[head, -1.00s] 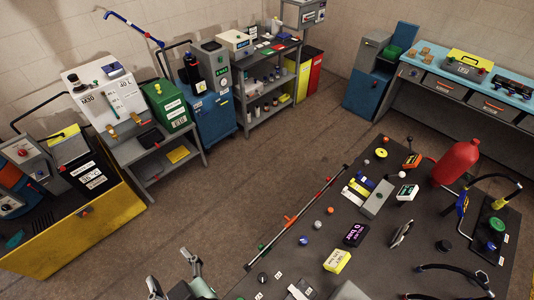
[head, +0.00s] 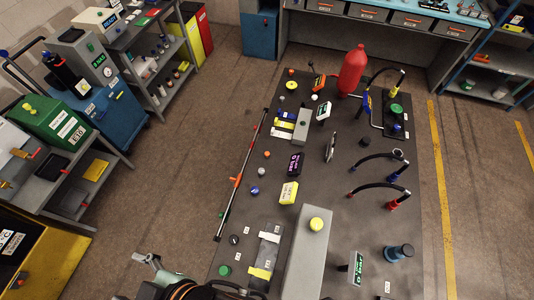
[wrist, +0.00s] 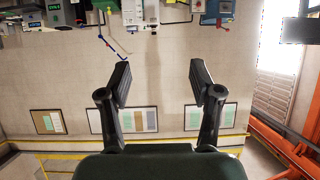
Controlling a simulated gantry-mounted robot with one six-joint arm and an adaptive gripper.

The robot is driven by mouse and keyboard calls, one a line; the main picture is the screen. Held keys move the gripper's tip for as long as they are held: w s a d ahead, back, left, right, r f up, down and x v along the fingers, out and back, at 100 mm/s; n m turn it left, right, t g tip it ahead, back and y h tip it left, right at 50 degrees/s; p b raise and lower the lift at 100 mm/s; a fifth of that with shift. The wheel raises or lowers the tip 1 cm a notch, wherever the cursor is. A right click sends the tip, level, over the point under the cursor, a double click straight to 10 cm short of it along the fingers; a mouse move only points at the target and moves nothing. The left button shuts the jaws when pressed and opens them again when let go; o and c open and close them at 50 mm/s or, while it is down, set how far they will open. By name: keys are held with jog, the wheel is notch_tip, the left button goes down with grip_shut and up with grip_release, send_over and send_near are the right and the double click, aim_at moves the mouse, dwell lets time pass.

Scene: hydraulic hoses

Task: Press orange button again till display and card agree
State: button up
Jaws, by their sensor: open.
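A small orange button (head: 267,154) stands on the dark bench, left of a black display block (head: 296,164) with purple text, too small to read surely. A yellow card (head: 289,193) with dark print lies just in front of the display; its text is not clearly legible. Part of my gripper (head: 155,270) shows at the bottom left of the head view, well away from the button. In the wrist view my gripper (wrist: 160,68) is open and empty, pointing toward a wall with framed boards. The button, display and card are not discernible there.
A white ball (head: 262,171) and a blue knob (head: 255,190) stand close to the orange button. A long rod (head: 240,177) runs along the bench's left edge. A grey box with a yellow button (head: 316,224) and a red bottle (head: 353,70) rise from the bench.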

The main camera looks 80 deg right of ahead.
grip_shut()
dwell(1.4)
